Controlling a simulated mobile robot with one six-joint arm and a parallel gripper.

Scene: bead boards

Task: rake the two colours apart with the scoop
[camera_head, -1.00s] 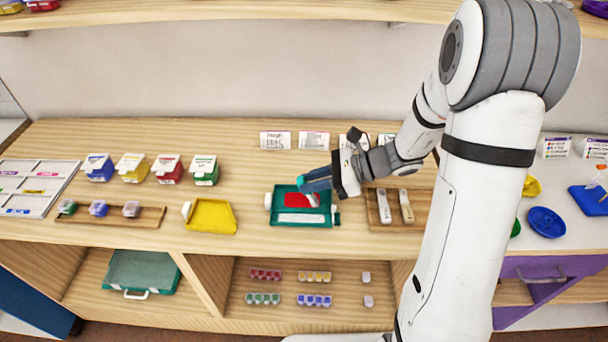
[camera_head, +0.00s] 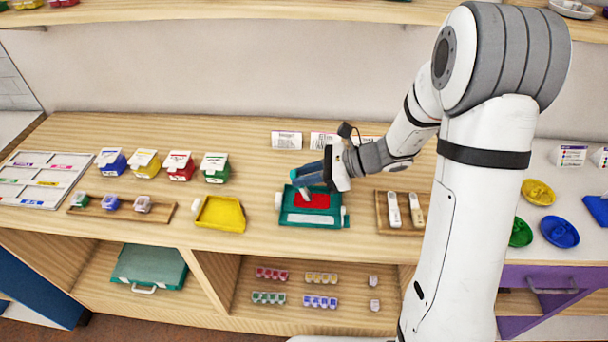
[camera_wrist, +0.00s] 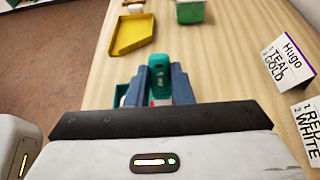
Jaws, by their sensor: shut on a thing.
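A teal board (camera_head: 343,222) lies on the wooden counter, with a red patch (camera_head: 316,202) in its back part and a white strip (camera_head: 311,218) in front. My gripper (camera_head: 310,178) is above the board's back left part. It is shut on the scoop, whose teal handle (camera_wrist: 160,78) shows between the fingers in the wrist view. The scoop's pale lower end (camera_head: 304,194) is at the left of the red patch; I cannot tell whether it touches the board. In the wrist view the board is mostly hidden by my gripper.
A yellow tray (camera_head: 221,212) lies left of the board. A wooden tray (camera_head: 382,222) with two pale tools stands to the right. Name cards (camera_head: 286,140) stand behind, one reading red and white (camera_wrist: 309,130). Coloured boxes (camera_head: 145,164) are further left. Bare counter lies between.

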